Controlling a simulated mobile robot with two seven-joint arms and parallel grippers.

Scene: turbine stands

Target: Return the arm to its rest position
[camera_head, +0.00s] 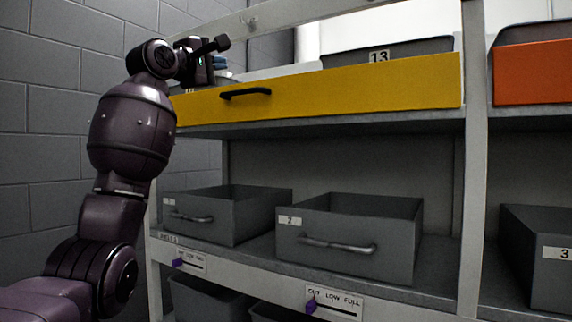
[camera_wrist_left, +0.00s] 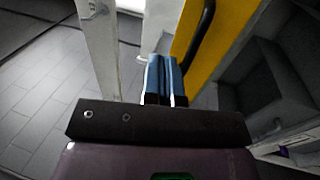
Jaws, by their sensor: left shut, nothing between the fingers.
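My left arm rises from the lower left of the head view, in front of the shelf's left end. My left gripper (camera_head: 220,62) is beside the upper left of the yellow drawer front (camera_head: 330,92). Its blue fingers show in the left wrist view (camera_wrist_left: 164,80), shut together with nothing between them. The yellow drawer front also shows in the wrist view (camera_wrist_left: 222,30), to the right of the fingers, with its dark handle (camera_wrist_left: 196,38) close by. The fingers appear apart from the handle. My right gripper is not in view.
A grey shelf post (camera_wrist_left: 98,50) stands left of the fingers. Grey bins, one on the left (camera_head: 225,215) and one labelled 2 (camera_head: 360,235), sit on the lower shelf. An orange drawer front (camera_head: 535,72) is at upper right. A block wall (camera_head: 50,120) stands behind my arm.

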